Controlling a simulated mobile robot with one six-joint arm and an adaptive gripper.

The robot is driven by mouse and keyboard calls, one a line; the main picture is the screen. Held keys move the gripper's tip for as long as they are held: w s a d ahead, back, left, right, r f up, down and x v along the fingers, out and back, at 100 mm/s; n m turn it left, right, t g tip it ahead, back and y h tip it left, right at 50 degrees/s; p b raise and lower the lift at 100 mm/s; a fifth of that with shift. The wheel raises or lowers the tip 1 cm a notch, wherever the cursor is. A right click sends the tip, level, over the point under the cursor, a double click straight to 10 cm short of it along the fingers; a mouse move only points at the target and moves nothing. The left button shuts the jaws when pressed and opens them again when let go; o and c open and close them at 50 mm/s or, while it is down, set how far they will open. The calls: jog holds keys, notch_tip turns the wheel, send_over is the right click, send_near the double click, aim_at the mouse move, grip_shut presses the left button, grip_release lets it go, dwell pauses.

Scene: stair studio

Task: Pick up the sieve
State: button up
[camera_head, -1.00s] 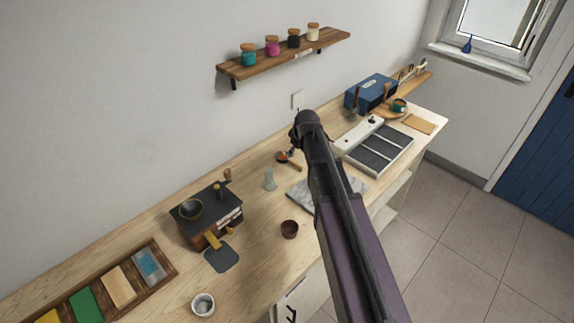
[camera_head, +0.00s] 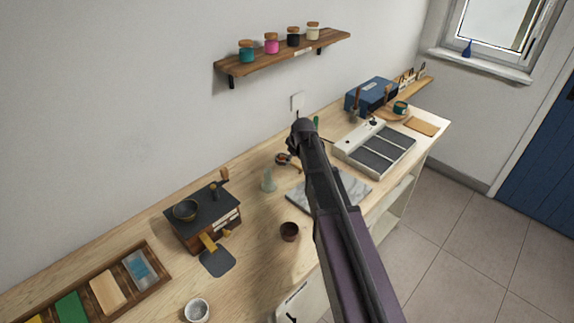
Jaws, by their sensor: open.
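A small round item with a dark rim and a thin wooden handle (camera_head: 282,159), which looks like the sieve, lies on the wooden worktop near the wall. It is small and partly covered by my gripper, so its details are hard to tell. My gripper (camera_head: 294,153) is open at the end of my arm, just above and right of this item. Whether the fingers touch it or stand around its handle cannot be told. My arm hides part of the worktop behind it.
A glass vessel (camera_head: 268,181) and a brown bowl (camera_head: 289,232) stand close by. A marble slab (camera_head: 350,190) lies partly behind my arm. A dark-topped box (camera_head: 205,220) stands left, a grey-panelled device (camera_head: 376,150) right. A jar shelf (camera_head: 285,57) hangs above.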

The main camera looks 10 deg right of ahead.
aim_at(292, 163)
jog(key=shift+b+x, duration=2.4)
jog(key=shift+x, duration=0.15)
jog(key=shift+d, duration=0.1)
jog(key=shift+s, duration=0.1)
grip_shut()
